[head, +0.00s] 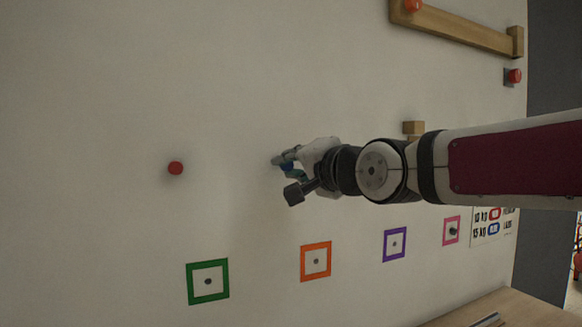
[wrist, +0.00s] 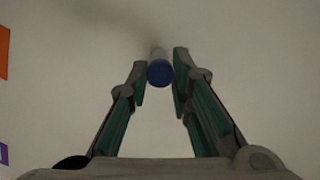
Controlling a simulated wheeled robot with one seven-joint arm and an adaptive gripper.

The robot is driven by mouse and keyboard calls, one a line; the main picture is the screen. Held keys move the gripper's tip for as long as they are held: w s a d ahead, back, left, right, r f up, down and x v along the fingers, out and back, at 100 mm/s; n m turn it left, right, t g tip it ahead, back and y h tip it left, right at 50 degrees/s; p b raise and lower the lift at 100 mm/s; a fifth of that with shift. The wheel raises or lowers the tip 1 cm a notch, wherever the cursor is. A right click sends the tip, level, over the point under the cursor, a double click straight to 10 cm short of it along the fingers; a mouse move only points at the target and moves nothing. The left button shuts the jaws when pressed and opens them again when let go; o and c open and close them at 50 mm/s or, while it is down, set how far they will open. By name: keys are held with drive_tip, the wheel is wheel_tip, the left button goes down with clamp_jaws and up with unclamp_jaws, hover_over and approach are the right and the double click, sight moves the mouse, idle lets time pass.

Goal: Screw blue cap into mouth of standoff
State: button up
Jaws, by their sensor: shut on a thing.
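My gripper (head: 282,162) reaches toward the pale wall in the head view, fingers pointing left. In the wrist view my gripper (wrist: 160,75) is shut on the blue cap (wrist: 159,74), a dark blue round piece between the fingertips. Just beyond the cap in the wrist view is a small grey piece, likely the standoff (wrist: 157,52), mostly hidden by the cap. I cannot tell whether the cap touches it or how far it is in. The blue cap (head: 287,167) also shows as a small blue patch in the head view, partly covered by the fingers.
A red knob (head: 175,168) is on the wall left of my gripper. Green (head: 208,282), orange (head: 316,261), purple (head: 394,244) and pink (head: 451,231) square frames line the wall below. A wooden rail (head: 462,30) and a wooden block (head: 414,128) are at the right.

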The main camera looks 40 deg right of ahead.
drive_tip(key=shift+w+d+b, duration=0.2)
drive_tip(key=shift+w+b, duration=0.35)
drive_tip(key=shift+w, duration=0.15)
drive_tip(key=o, duration=0.9)
drive_tip(key=s, duration=0.4)
drive_tip(key=s+a, duration=0.1)
drive_tip(key=s, duration=0.2)
drive_tip(key=s+a, duration=0.1)
drive_tip(key=s, duration=0.3)
drive_tip(key=shift+s+r, duration=0.25)
drive_tip(key=shift+s, duration=0.1)
